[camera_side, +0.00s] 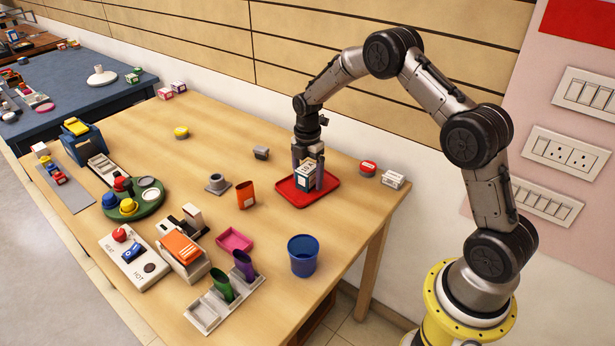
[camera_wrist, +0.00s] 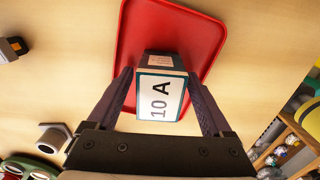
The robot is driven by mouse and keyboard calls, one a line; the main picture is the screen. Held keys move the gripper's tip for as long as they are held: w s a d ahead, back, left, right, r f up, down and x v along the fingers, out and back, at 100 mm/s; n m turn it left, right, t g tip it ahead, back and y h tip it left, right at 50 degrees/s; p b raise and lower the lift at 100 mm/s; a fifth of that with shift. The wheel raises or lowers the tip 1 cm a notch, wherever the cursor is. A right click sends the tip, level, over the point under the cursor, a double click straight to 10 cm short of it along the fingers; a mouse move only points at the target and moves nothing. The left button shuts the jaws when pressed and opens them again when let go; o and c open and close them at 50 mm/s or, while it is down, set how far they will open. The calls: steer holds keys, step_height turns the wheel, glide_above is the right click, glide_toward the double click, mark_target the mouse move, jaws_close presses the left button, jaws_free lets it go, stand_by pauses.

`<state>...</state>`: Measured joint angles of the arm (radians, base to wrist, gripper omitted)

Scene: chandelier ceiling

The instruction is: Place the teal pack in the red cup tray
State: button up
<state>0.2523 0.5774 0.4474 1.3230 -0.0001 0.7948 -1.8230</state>
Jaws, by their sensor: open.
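The teal pack (camera_side: 305,174) has a white face and stands on the red cup tray (camera_side: 325,196). In the wrist view the pack (camera_wrist: 161,97) shows a white label reading "10 A" with a teal border, and the red tray (camera_wrist: 180,35) is under and beyond it. My gripper (camera_side: 308,178) is low over the tray. In the wrist view its fingers (camera_wrist: 163,92) are spread, one on each side of the pack, with a visible gap at both sides. The pack's underside is hidden.
A blue cup (camera_side: 303,256) and an orange cup (camera_side: 245,195) stand in front of the tray. A red-topped round item (camera_side: 368,168) and a white box (camera_side: 394,180) sit close to its right. A small grey block (camera_side: 261,153) is to its left.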

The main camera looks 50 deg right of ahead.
mark_target(308, 167)
step_height(308, 167, up, 12)
steer(key=shift+r, duration=0.15)
steer(key=s+a+r+m+t, duration=0.1)
steer(key=s+a+r+m, duration=0.3)
steer(key=s+r, duration=0.3)
steer(key=s+a+r+m+t, duration=0.2)
steer(key=s+a+r+m, duration=0.2)
steer(key=s+r, duration=0.3)
steer(key=s+a+m+t, duration=0.1)
steer(key=s+a+m, duration=0.1)
steer(key=s+m, duration=0.3)
steer(key=s+a+f+m+t, duration=0.1)
steer(key=s+m, duration=0.4)
steer(key=s, duration=0.8)
steer(key=shift+a+f+t, duration=0.2)
steer(key=shift+a+t, duration=0.1)
steer(key=shift+a, duration=0.45)
